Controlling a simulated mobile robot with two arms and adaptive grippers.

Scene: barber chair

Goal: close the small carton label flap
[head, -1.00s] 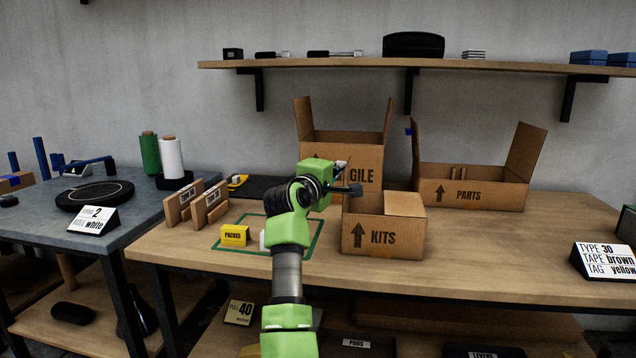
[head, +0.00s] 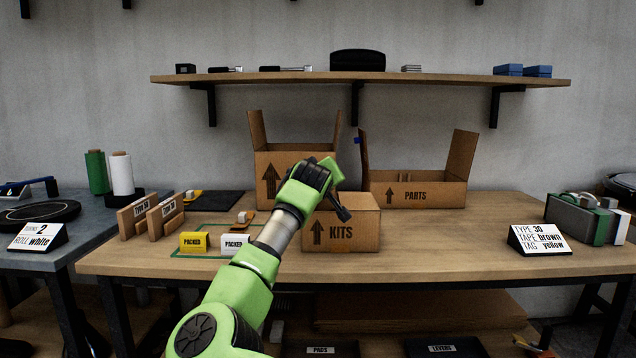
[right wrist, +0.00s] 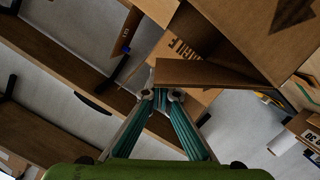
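The small carton marked KITS (head: 341,236) stands on the wooden bench in the head view. The right part of its top (head: 362,201) looks covered by a flat flap; my arm hides the left part. My right gripper (head: 344,214) is at the carton's upper front left, its dark fingers angled down over it. In the right wrist view the fingertips (right wrist: 161,96) are close together and look shut, with nothing seen between them. A brown cardboard flap (right wrist: 212,75) lies just beyond the tips; whether they touch cannot be told. My left gripper is not in view.
A taller open carton (head: 270,190) stands behind, and an open PARTS carton (head: 420,194) stands back right. Yellow (head: 193,243) and white (head: 234,244) PACKED blocks and wooden racks (head: 152,214) are at left. The bench front right is clear up to the sign (head: 538,240).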

